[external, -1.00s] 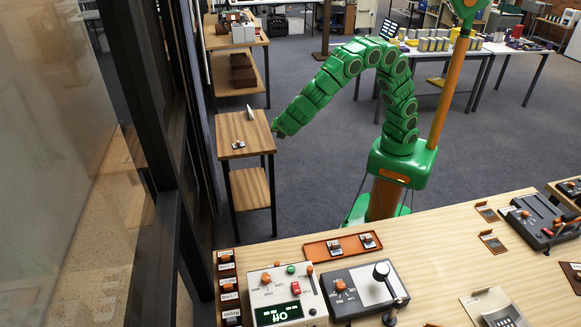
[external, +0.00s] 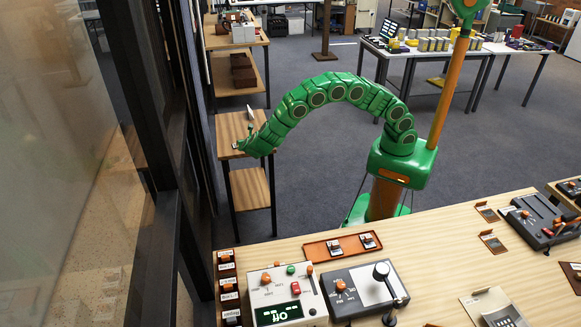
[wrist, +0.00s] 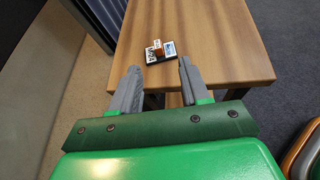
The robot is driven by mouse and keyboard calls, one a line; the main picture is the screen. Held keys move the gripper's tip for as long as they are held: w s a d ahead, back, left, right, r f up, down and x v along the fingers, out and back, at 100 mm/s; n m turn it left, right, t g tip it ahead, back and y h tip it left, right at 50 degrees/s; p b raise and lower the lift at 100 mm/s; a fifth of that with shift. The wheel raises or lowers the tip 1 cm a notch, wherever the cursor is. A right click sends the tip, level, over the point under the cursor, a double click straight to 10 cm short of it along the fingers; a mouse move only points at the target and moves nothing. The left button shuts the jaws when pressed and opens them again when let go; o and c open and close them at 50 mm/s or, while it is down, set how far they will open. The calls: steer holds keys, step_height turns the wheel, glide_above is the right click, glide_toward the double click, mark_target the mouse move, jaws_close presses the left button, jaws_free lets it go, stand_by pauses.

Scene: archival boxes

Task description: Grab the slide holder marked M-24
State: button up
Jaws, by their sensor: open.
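A small slide holder (wrist: 160,52) lies on the small wooden side table (wrist: 215,40) in the wrist view. It has a dark base, white label parts and a small orange-brown piece; its marking is too small to read. My gripper (wrist: 158,72) is open and empty. Its two grey fingers point at the holder, which lies just beyond the fingertips and between their lines. In the external view my gripper (external: 240,147) is over the front part of the side table (external: 230,130), and the holder is mostly hidden there.
A white upright card-like thing (external: 251,114) stands at the side table's back right. A dark-framed glass partition (external: 175,150) runs close along the table's left. Open carpet (external: 310,195) lies to the right. A counter (external: 400,260) with devices is in the foreground.

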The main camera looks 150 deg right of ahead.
steer(key=shift+n+h, duration=0.3)
steer(key=shift+n, duration=0.3)
steer(key=shift+w+a+f+x, duration=0.15)
steer(key=shift+f+x, duration=0.2)
steer(key=shift+x, duration=1.75)
steer(key=shift+w+f+x, duration=0.15)
steer(key=shift+f+x, duration=0.25)
steer(key=shift+x, duration=1.7)
steer(key=shift+w+a+f+x, duration=0.15)
steer(key=shift+f+x, duration=0.2)
steer(key=shift+x, duration=1.8)
jaws_close()
